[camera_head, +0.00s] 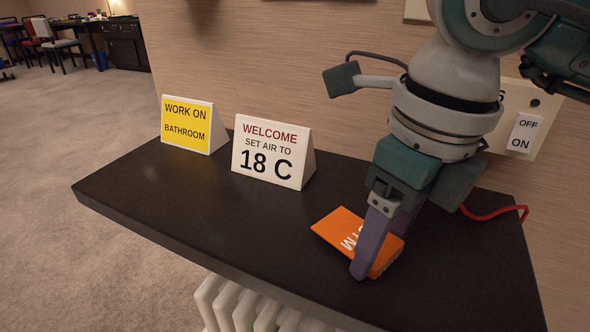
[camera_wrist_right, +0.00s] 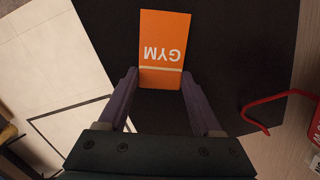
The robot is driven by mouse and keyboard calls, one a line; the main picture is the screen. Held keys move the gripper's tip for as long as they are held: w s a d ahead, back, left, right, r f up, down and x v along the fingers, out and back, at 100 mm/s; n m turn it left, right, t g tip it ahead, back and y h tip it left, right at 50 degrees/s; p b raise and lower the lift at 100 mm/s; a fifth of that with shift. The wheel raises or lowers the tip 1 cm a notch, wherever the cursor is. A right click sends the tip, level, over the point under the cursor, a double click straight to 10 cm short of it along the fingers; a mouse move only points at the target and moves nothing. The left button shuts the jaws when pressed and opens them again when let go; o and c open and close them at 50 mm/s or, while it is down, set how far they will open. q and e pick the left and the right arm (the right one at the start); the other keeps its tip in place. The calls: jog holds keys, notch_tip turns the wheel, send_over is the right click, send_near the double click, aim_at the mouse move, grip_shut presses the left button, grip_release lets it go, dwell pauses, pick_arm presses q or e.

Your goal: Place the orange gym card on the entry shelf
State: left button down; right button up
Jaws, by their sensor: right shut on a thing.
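The orange gym card (camera_head: 338,228) is at the right part of the dark entry shelf (camera_head: 160,190). My right gripper (camera_head: 378,262) reaches down from the upper right and is shut on the card, with one purple finger in front of it. In the right wrist view the card (camera_wrist_right: 165,45) shows its GYM lettering upside down, and its near end sits between the fingertips of my right gripper (camera_wrist_right: 160,78). The card is low over the shelf; I cannot tell if it touches the surface. My left gripper is not in view.
A yellow WORK ON BATHROOM sign (camera_head: 186,124) and a white WELCOME sign (camera_head: 270,152) stand on the shelf, left of the card. A red hook-shaped thing (camera_head: 495,213) is at the right by the wall switch panel (camera_head: 522,132). The shelf's front left is clear. A white radiator (camera_head: 245,308) is below.

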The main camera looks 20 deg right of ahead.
jog(key=shift+f, duration=0.1)
jog(key=o, duration=1.3)
jog(key=shift+r, duration=0.4)
jog(key=r, duration=0.4)
jog(key=s+r+p, duration=0.1)
jog(key=r, duration=0.2)
jog(key=r+p, duration=0.1)
jog(key=r, duration=0.3)
jog(key=shift+s+d+r, duration=0.15)
jog(key=shift+d+r, duration=0.1)
jog(key=shift+r, duration=0.05)
